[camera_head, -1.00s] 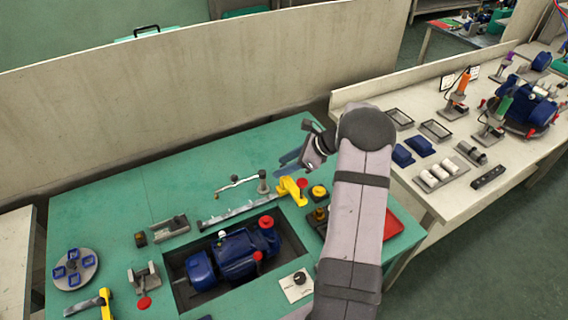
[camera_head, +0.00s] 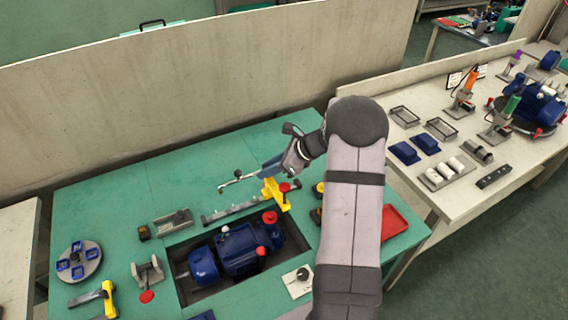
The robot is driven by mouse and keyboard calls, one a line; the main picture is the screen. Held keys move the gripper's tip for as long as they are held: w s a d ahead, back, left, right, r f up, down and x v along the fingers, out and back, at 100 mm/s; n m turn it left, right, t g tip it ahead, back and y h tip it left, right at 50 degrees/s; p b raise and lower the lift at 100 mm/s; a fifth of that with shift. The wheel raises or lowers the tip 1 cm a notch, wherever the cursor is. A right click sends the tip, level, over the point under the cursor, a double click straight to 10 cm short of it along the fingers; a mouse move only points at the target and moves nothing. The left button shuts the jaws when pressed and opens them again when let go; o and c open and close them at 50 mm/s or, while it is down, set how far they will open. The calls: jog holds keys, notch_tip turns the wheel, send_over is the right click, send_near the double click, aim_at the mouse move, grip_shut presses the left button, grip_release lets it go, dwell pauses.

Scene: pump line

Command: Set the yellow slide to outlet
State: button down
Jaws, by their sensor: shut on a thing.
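The yellow slide (camera_head: 271,194) sits towards the right end of a silver rail (camera_head: 230,212), behind the pump, with a red knob at its right side. My gripper (camera_head: 270,167) reaches down at the slide's upper part from behind and right. Its blue fingers are shut on the slide, though the contact is small and partly hidden. No outlet marking can be read along the rail.
The blue pump (camera_head: 225,252) sits in a recess in front of the rail. A silver crank bar (camera_head: 238,180) lies just left of my fingers. Yellow knobs (camera_head: 318,188) and a red tray (camera_head: 394,221) stand to the right. The green tabletop at back left is clear.

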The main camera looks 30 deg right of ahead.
aim_at(271, 187)
jog(key=a, duration=0.4)
jog(key=shift+a, duration=0.3)
jog(key=c, duration=1.5)
grip_release()
jog(key=shift+r, duration=0.1)
jog(key=shift+b+v, duration=0.9)
jog(key=shift+v, duration=2.75)
